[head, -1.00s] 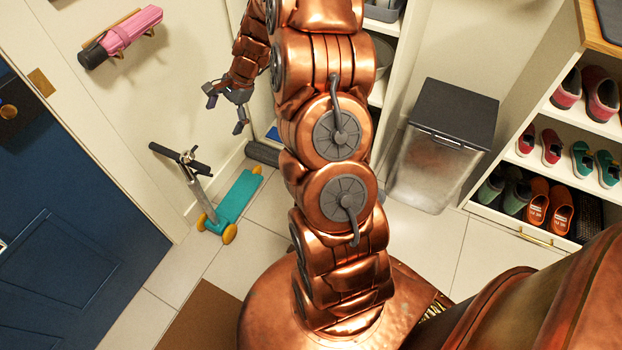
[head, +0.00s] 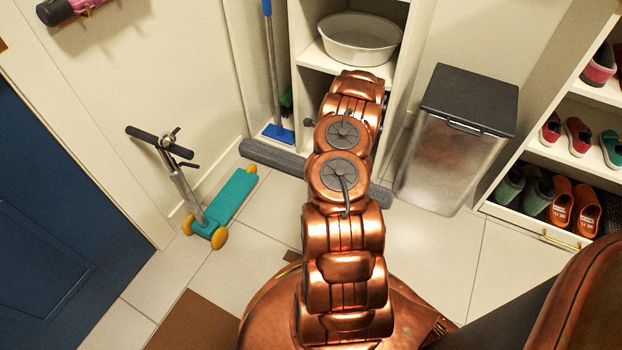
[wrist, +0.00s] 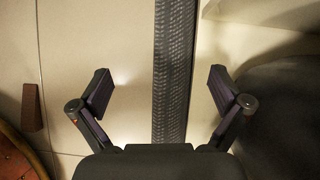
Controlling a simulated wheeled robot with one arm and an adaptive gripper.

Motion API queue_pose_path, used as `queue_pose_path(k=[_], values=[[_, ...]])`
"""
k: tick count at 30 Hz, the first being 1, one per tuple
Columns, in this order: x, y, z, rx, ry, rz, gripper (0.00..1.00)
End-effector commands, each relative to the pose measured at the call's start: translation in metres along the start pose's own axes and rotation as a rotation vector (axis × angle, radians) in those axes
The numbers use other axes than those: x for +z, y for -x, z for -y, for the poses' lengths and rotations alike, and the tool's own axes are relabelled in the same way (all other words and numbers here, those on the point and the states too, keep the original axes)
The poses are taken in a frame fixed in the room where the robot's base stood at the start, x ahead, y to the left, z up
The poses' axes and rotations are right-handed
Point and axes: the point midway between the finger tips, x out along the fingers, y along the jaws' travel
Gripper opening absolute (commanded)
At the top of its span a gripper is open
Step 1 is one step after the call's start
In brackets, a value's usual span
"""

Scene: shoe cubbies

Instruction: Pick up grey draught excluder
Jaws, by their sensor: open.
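The grey draught excluder (head: 271,158) is a long ribbed roll lying on the floor along the front of the white cupboard. My copper arm hides its middle in the head view, and its right end shows past the arm. In the wrist view the draught excluder (wrist: 173,75) runs between the two fingers of my gripper (wrist: 158,88). The fingers are spread wide, one on each side of it, with clear gaps and no contact visible. My gripper is hidden behind my arm in the head view.
A teal scooter (head: 225,205) stands left of the draught excluder. A metal bin with a dark lid (head: 452,145) stands to the right, near shoe cubbies (head: 560,155). A blue mop (head: 277,130) leans in the cupboard (head: 305,115).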

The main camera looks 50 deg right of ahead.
Motion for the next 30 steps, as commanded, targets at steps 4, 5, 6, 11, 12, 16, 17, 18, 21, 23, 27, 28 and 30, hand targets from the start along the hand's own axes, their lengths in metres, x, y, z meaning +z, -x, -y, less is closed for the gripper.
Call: queue_pose_path(k=[4, 5, 6, 11, 12, 16, 17, 18, 21, 23, 27, 28, 30], values=[[-0.037, -0.018, 0.011, -0.027, -0.072, -0.014, 1.0], [-0.04, -0.019, 0.012, -0.031, -0.08, -0.015, 1.0], [-0.043, -0.021, 0.013, -0.034, -0.087, -0.016, 1.0], [-0.047, -0.034, 0.015, -0.037, -0.095, -0.018, 1.0], [-0.047, -0.038, 0.014, -0.036, -0.094, -0.018, 1.0], [-0.047, -0.048, 0.014, -0.034, -0.095, -0.018, 1.0], [-0.047, -0.049, 0.015, -0.035, -0.095, -0.017, 1.0], [-0.048, -0.051, 0.015, -0.035, -0.096, -0.017, 1.0], [-0.049, -0.059, 0.017, -0.035, -0.096, -0.018, 1.0], [-0.049, -0.067, 0.018, -0.034, -0.094, -0.017, 1.0], [-0.049, -0.085, 0.022, -0.037, -0.092, -0.017, 1.0], [-0.049, -0.088, 0.022, -0.036, -0.091, -0.017, 1.0], [-0.048, -0.095, 0.022, -0.036, -0.092, -0.016, 1.0]])
